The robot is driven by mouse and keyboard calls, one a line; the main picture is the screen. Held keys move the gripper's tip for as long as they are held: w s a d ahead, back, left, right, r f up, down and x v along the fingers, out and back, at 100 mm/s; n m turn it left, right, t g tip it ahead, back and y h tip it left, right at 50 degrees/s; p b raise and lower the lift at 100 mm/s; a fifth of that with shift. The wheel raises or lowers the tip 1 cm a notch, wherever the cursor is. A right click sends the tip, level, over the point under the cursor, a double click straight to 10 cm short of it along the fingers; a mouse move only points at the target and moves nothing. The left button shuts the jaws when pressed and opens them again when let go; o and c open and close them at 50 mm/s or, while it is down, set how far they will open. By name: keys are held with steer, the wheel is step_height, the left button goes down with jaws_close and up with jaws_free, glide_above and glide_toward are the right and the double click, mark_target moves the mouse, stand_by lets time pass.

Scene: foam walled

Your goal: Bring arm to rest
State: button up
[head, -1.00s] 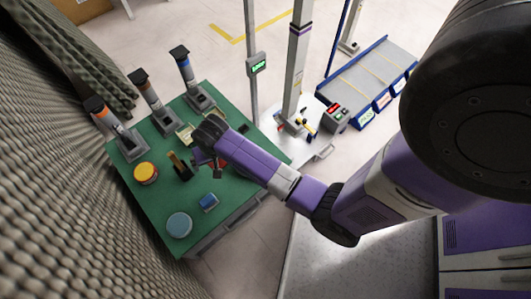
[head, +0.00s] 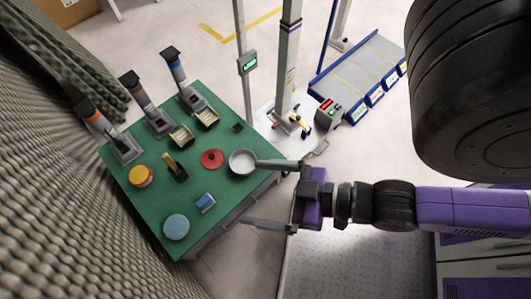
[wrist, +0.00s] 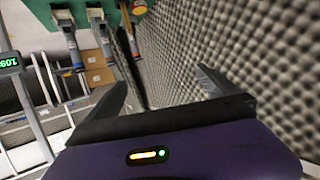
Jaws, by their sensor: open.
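My gripper (head: 251,192) is open and empty in the head view, its two fingers spread wide and pointing left. It is off the right edge of the green table (head: 225,185). The upper fingertip overlaps the rim of a round grey-white dish (head: 242,162) in the picture; I cannot tell whether they touch. My purple arm stretches out to the right. The wrist view also shows the open gripper (wrist: 163,84), with nothing between the fingers.
The table carries a red disc (head: 212,158), a blue block (head: 205,202), a light blue round tin (head: 176,227), a yellow tin (head: 141,176) and several posts at the back. A grey foam wall (head: 60,200) rises on the left. A blue-edged conveyor (head: 365,65) stands at the upper right.

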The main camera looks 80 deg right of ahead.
steer(key=r, duration=0.1)
steer(key=s+r, duration=0.1)
steer(key=r, duration=0.1)
steer(key=shift+a+r+n+t, duration=0.1)
steer(key=shift+r+n+t, duration=0.1)
steer(key=shift+n+t, duration=0.15)
step_height(320, 180, up, 14)
steer(key=p, duration=1.4)
steer(key=shift+r+p, duration=0.2)
steer(key=shift+p, duration=0.1)
